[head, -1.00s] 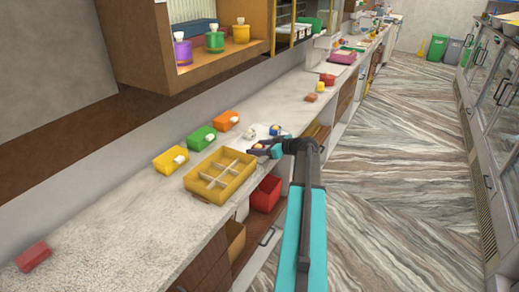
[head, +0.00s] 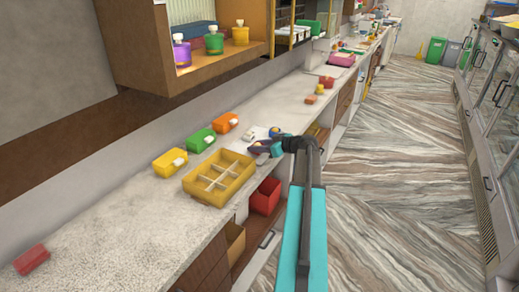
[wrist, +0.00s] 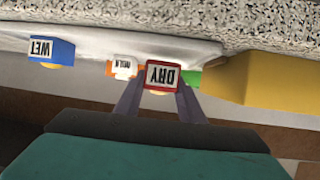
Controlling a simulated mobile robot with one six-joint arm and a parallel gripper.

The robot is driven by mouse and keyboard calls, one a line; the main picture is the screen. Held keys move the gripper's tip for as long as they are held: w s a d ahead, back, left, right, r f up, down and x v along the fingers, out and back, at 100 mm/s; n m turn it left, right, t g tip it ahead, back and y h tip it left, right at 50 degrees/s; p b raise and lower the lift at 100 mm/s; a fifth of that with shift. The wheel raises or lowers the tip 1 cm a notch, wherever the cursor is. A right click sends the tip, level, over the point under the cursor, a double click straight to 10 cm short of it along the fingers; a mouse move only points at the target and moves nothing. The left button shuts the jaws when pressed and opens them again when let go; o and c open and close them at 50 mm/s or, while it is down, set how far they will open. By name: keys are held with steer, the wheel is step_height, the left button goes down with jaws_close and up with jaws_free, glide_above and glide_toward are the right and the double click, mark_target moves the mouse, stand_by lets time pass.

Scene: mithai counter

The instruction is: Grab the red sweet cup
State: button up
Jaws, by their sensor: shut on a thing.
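The red cup (wrist: 148,86) shows in the wrist view with a white label reading DRY upside down. It sits between the two fingers of my gripper (wrist: 158,92), which are shut on it. In the head view my gripper (head: 262,147) is over the counter, just beyond the yellow divided tray; the cup is too small and covered there to make out clearly.
The yellow divided tray (head: 228,193) stands on the counter (head: 120,220). Yellow (head: 170,162), green (head: 201,140) and orange (head: 226,123) boxes line the wall side. A red block (head: 31,259) lies at the near left. A wooden shelf (head: 200,62) hangs above.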

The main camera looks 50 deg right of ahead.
mark_target(258, 143)
steer(key=shift+r+b, duration=1.05)
steer(key=shift+r, duration=3.15)
